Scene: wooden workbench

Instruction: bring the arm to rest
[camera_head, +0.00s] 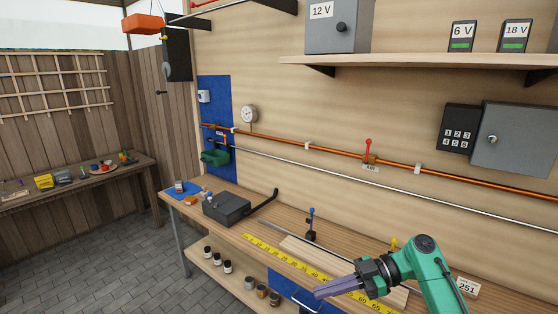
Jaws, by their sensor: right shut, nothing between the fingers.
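My right arm (432,274) is green and comes in from the bottom right of the head view. My right gripper (318,292) points left over the front part of the workbench (273,222). Its fingers are together and hold nothing. It hangs over the yellow measuring tape and hides part of it. My left gripper is not in view.
A yellow measuring tape (262,246) and a pale board (300,250) lie on the bench. A dark grey box (227,206) stands at its left end. A small upright blue-topped lever (310,222) stands behind the board. A copper pipe (320,152) runs along the wall.

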